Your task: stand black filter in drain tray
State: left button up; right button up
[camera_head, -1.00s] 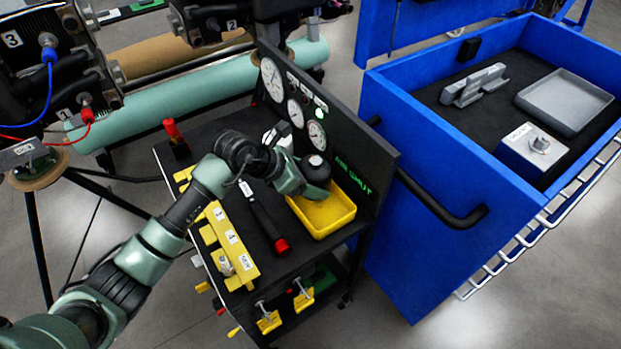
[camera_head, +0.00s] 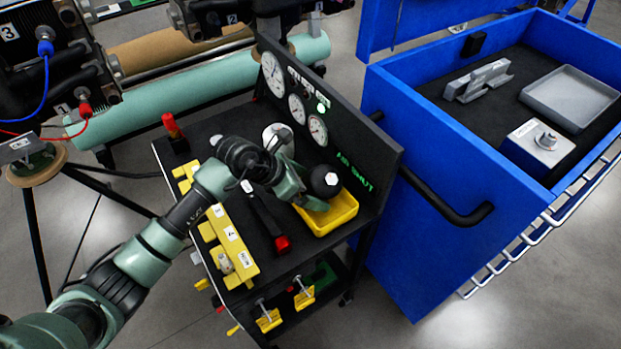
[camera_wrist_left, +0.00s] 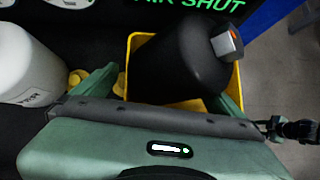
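The black filter (camera_head: 325,180) is at the yellow drain tray (camera_head: 335,217) on the black cart. In the left wrist view the filter (camera_wrist_left: 178,62) is inside the outline of the tray (camera_wrist_left: 133,45). It looks tilted, its grey-and-orange end toward the right. Its base is hidden, so I cannot tell how it rests. My left gripper (camera_head: 312,198) is over the tray's near left side. In the wrist view its fingers (camera_wrist_left: 165,90) are spread, one on each side of the filter, with a gap at the left finger. My right gripper is out of view.
A white cylinder (camera_wrist_left: 28,65) stands left of the left finger; it also shows in the head view (camera_head: 278,137). The gauge panel (camera_head: 310,110) rises behind the tray. A black-and-red tool (camera_head: 268,220) lies left of it. The blue drawer cart (camera_head: 420,190) is at right.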

pick_arm(q)
jog(key=shift+w+d+r, duration=0.1)
jog(key=shift+w+r, duration=0.15)
jog(key=shift+w, duration=0.05)
jog(key=shift+o, duration=0.2)
jog(key=shift+s, duration=0.1)
jog(key=shift+r, duration=0.15)
jog(key=shift+r, duration=0.1)
jog(key=shift+a+r+p, duration=0.3)
jog(key=shift+r+p, duration=0.25)
jog(key=shift+p, duration=0.1)
jog(key=shift+p+v, duration=1.7)
jog(key=shift+v, duration=1.15)
jog(key=shift+s, duration=0.2)
jog(key=shift+a+f, duration=0.1)
jog(key=shift+a, duration=0.05)
